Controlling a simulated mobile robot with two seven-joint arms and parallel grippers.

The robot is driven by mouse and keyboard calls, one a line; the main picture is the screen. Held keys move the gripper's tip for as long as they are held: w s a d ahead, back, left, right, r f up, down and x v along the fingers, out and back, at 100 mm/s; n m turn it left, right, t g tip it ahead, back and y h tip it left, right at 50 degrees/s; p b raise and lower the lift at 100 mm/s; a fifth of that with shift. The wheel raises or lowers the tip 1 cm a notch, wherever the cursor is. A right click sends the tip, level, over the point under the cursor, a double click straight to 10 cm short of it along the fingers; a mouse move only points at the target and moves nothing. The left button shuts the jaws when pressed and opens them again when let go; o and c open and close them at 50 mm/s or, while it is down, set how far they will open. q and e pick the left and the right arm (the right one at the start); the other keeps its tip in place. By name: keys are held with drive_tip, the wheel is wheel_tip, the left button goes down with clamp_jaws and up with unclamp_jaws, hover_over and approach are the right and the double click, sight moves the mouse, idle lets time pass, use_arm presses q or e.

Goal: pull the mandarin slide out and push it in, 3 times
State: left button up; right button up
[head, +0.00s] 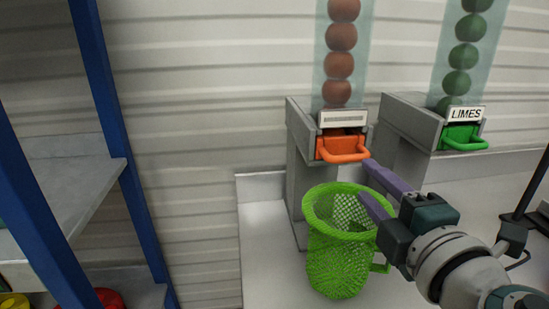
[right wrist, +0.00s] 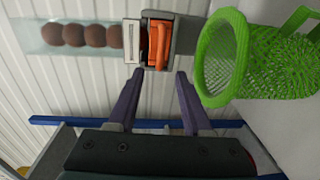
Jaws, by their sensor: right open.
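The mandarin slide (head: 342,147) is an orange drawer with a loop handle at the foot of a clear tube of orange fruit (head: 340,65). It appears seated in its grey dispenser (head: 299,130). It also shows in the right wrist view (right wrist: 158,45), ahead of the fingers. My right gripper (head: 367,184) is open and empty, its purple fingers a little in front of and below the orange handle, apart from it. In the right wrist view its fingertips (right wrist: 154,76) point at the slide with a gap between them. My left gripper is not in view.
A green net basket (head: 336,262) stands under the mandarin dispenser, close to my right fingers. A limes dispenser (head: 462,136) with a green handle is to the right. Blue-framed shelving (head: 105,95) stands at the left. The pale counter (head: 262,250) is clear left of the basket.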

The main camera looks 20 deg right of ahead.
sight(351, 160)
drive_tip(key=shift+w+d+f, duration=0.15)
drive_tip(key=shift+w+d, duration=0.05)
drive_tip(key=shift+d, duration=0.1)
drive_tip(key=x, duration=0.2)
drive_tip(key=b+x, duration=0.1)
drive_tip(key=x, duration=0.5)
drive_tip(key=shift+d+f+b, duration=0.1)
drive_tip(key=shift+d+b, duration=0.15)
drive_tip(key=shift+b, duration=0.05)
drive_tip(key=shift+w+d, duration=0.15)
drive_tip(key=shift+w, duration=0.55)
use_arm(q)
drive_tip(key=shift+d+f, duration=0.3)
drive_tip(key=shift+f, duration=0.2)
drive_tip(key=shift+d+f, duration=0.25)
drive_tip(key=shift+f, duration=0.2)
use_arm(e)
drive_tip(key=shift+c, duration=0.6)
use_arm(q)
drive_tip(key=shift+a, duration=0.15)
use_arm(e)
clamp_jaws()
